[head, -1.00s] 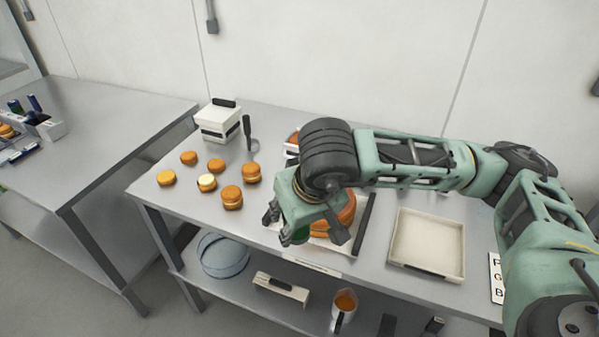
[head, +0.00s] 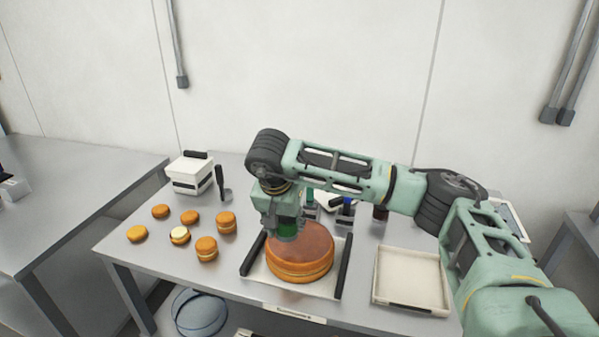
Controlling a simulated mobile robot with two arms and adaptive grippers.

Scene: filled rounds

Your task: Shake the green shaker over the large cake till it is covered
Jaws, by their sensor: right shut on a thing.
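The large cake (head: 304,262), an orange-brown two-layer round with a darker reddish top, sits on a white tray with black side handles (head: 341,275) on the metal table. My right gripper (head: 287,230) is above the back left part of the cake. It is shut on the green shaker (head: 288,229), which is partly hidden by the fingers. I cannot tell whether the shaker touches the cake. My left gripper is not in view.
Several small round cakes (head: 206,248) stand on the left of the table, near a white box (head: 191,173) and a dark-handled utensil (head: 221,184). An empty cream tray (head: 411,280) lies at the right. Small holders (head: 345,212) stand behind the cake.

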